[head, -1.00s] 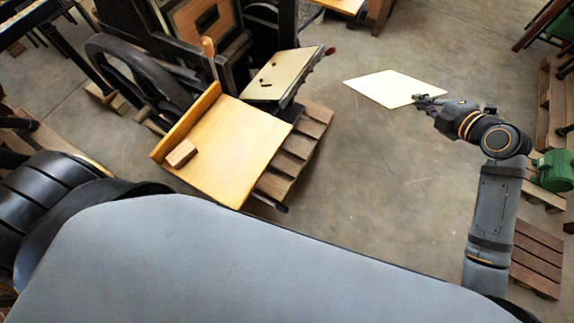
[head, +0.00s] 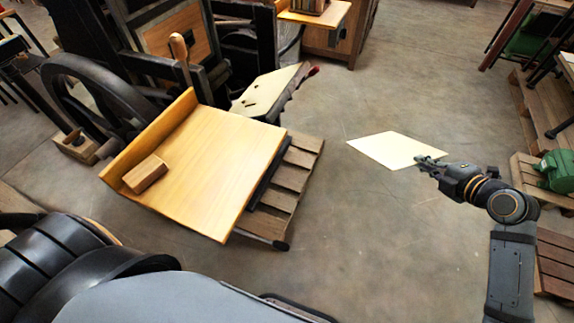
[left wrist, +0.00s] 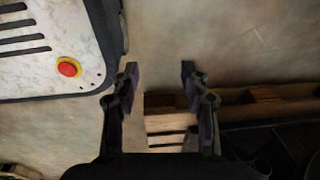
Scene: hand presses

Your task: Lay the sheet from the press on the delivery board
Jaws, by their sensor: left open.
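The cream sheet (head: 392,149) is held out level in the air by one corner, over open floor, in the head view. My right gripper (head: 428,163) is shut on that corner. The delivery board (head: 215,160) is the yellow wooden board with a raised back ledge, left of the sheet and well apart from it. A small wooden block (head: 145,174) lies on the board near the ledge. The press (head: 165,50) stands behind the board. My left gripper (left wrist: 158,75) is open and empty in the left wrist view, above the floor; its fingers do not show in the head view.
A pallet (head: 295,180) lies under the board's right side. A cream-topped press part (head: 268,90) with a red-tipped handle juts out behind the board. A green motor (head: 556,170) sits on a pallet at the right. The floor between board and sheet is clear.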

